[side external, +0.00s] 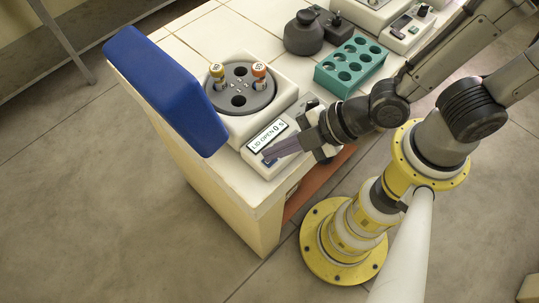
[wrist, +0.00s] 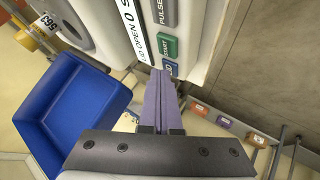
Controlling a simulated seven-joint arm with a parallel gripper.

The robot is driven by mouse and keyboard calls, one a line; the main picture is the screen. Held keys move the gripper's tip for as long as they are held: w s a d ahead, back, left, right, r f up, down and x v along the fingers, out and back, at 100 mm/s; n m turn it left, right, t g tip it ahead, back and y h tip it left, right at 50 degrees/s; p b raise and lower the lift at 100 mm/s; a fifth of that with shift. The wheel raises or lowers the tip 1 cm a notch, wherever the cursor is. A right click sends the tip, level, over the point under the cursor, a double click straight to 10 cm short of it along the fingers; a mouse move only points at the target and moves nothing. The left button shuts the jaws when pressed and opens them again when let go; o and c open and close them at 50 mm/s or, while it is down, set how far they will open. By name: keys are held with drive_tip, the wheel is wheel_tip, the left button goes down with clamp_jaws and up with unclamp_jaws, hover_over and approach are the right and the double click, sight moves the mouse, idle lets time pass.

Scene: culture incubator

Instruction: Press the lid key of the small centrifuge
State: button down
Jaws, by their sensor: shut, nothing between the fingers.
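The small centrifuge (side external: 235,125) is a white box at the table corner. Its blue lid (side external: 165,90) stands open, also seen in the wrist view (wrist: 75,110). Its display (side external: 267,135) reads "LID OPEN 0 S". The blue lid key (wrist: 171,68) is the last in a row below the green START key (wrist: 167,47), partly hidden by my fingertips. My gripper (side external: 266,155) is shut and empty, its purple-grey fingers reaching over the front panel. In the wrist view the fingertips (wrist: 160,72) are right at the lid key; I cannot tell whether they touch it.
The rotor (side external: 240,90) holds two capped tubes, one yellow (side external: 217,70) and one orange (side external: 259,70). A teal rack (side external: 351,66) and a dark round device (side external: 303,35) stand farther back. The table's front edge lies just below the panel.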

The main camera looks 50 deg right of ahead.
drive_tip(key=shift+r, duration=0.75)
drive_tip(key=shift+r, duration=0.1)
drive_tip(key=shift+r, duration=2.4)
